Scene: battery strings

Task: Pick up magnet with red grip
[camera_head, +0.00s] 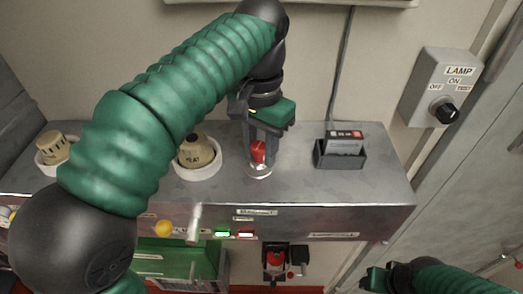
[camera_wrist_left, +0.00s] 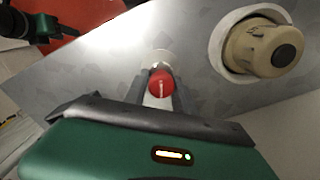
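The magnet with the red grip (camera_head: 258,151) stands upright on the grey metal shelf, on a small round light base (camera_head: 258,171). My left gripper (camera_head: 262,154) reaches down over it, with one finger on each side of the red grip. In the left wrist view the red grip (camera_wrist_left: 161,81) sits between the two dark fingers (camera_wrist_left: 161,92). Whether the fingers press on it or leave a small gap is not clear. My right gripper (camera_head: 380,277) is low at the right, below the shelf and away from the magnet; its fingers are hard to make out.
A beige round knob (camera_head: 194,152) in a white ring stands left of the magnet, and another (camera_head: 54,149) is further left. A dark card holder (camera_head: 340,154) stands to the right. A lamp switch box (camera_head: 442,87) is on the wall. The shelf front carries lights and labels.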

